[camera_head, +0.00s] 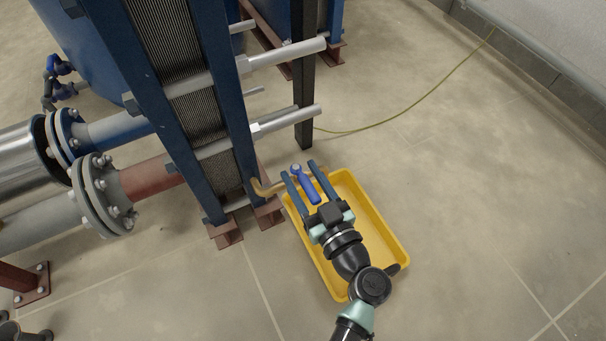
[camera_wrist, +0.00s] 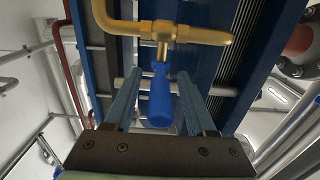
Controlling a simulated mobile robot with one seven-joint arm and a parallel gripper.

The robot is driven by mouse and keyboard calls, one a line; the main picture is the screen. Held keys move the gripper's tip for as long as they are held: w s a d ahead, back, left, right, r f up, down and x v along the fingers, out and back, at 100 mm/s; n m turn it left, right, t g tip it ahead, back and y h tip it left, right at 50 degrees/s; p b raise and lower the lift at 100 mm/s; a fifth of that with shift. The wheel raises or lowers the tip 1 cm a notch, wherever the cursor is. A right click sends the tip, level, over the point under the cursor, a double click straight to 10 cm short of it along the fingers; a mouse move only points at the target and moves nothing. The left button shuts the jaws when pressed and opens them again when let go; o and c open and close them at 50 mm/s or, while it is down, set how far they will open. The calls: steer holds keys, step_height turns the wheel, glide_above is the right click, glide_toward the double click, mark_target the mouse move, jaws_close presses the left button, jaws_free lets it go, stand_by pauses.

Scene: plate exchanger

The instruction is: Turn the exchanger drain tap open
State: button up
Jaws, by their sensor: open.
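The drain tap has a blue lever handle (camera_head: 306,186) on a brass pipe (camera_head: 268,188) that comes out low from the plate exchanger (camera_head: 190,90). In the wrist view the blue handle (camera_wrist: 160,96) hangs from the brass valve body (camera_wrist: 164,33) and points back toward my gripper. My gripper (camera_head: 298,170) is open, with one finger on each side of the handle. In the wrist view the fingers (camera_wrist: 160,92) stand apart from the handle, with a gap on both sides. The handle's far end lies between them.
A yellow tray (camera_head: 383,225) lies on the floor beneath my gripper and the tap. Blue exchanger frames and steel tie bars (camera_head: 285,122) stand to the left and above. A dark post (camera_head: 304,80) stands behind. The floor to the right is clear except for a thin yellow-green cable (camera_head: 420,95).

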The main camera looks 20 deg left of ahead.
jaws_close()
stand_by(0.3)
stand_by(1.2)
